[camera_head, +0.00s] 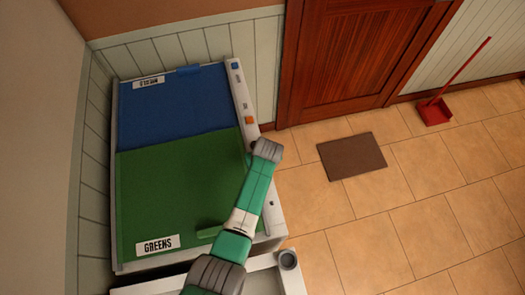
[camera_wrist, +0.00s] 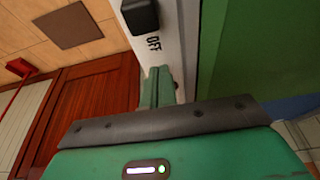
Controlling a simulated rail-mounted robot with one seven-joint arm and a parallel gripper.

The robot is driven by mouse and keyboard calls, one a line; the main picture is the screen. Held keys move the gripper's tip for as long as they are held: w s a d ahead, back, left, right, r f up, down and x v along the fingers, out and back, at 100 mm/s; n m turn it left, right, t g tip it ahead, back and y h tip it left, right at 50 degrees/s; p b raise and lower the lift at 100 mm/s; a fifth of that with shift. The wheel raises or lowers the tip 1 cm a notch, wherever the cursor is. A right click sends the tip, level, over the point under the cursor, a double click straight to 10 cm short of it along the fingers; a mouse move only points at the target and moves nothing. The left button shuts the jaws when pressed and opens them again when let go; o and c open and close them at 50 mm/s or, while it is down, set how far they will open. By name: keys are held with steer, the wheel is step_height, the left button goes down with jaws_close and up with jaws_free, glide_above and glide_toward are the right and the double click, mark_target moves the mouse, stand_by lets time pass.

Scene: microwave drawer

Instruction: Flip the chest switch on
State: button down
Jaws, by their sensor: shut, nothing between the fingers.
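The chest (camera_head: 120,215) stands against the wall in the head view, with a blue lid and a green lid marked GREENS. A pale strip (camera_head: 237,95) runs along its right side and carries small controls. In the wrist view a black switch (camera_wrist: 141,15) sits on the pale strip, with the word OFF printed beside it. My gripper (camera_wrist: 158,72) is shut and empty, its green fingertips over the strip close to the OFF label and apart from the switch. In the head view my arm covers part of the strip, and my fingertips are hard to make out.
On the strip are a blue control (camera_head: 235,66) and an orange control (camera_head: 248,120). A brown mat (camera_head: 352,157) and a red dustpan (camera_head: 434,111) lie on the tiled floor. A wooden door (camera_head: 345,60) is at the back. The floor right of the chest is mostly clear.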

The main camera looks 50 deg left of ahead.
steer(key=shift+s+d+p, duration=0.35)
steer(key=shift+d+p, duration=0.15)
steer(key=shift+d, duration=0.1)
steer(key=shift+s+d+p, duration=0.35)
steer(key=shift+d+p, duration=0.15)
steer(key=shift+d, duration=0.1)
steer(key=shift+s+d, duration=0.25)
steer(key=shift+d, duration=0.3)
steer(key=d+p, duration=0.1)
steer(key=s+d+p, duration=0.2)
steer(key=shift+d+r, duration=0.15)
steer(key=shift+d, duration=0.2)
steer(key=shift+s+d+f, duration=0.1)
steer(key=shift+f, duration=0.1)
